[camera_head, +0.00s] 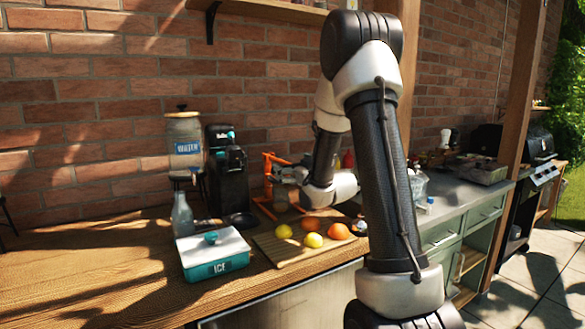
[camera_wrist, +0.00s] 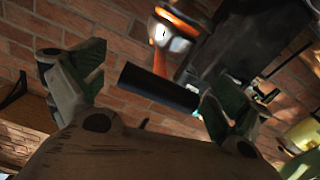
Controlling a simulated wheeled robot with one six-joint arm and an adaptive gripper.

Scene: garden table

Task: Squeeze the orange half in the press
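The orange-framed press (camera_head: 267,172) stands at the back of the counter, in front of the brick wall, partly hidden by my arm. In the wrist view an orange part of the press (camera_wrist: 186,62) with a shiny rounded piece shows above a black cylindrical handle (camera_wrist: 150,86). My gripper (camera_wrist: 152,88) has its fingers spread wide, with the handle lying across the view between them. The handle's right end is close to the right finger; I cannot tell whether they touch. I cannot make out the orange half in either view.
A wooden board (camera_head: 290,257) holds lemons (camera_head: 313,240) and oranges (camera_head: 338,231). A teal ICE box (camera_head: 213,262), a glass bottle (camera_head: 182,214), a water dispenser (camera_head: 184,146) and a black machine (camera_head: 228,175) stand left of the press. The front left counter is clear.

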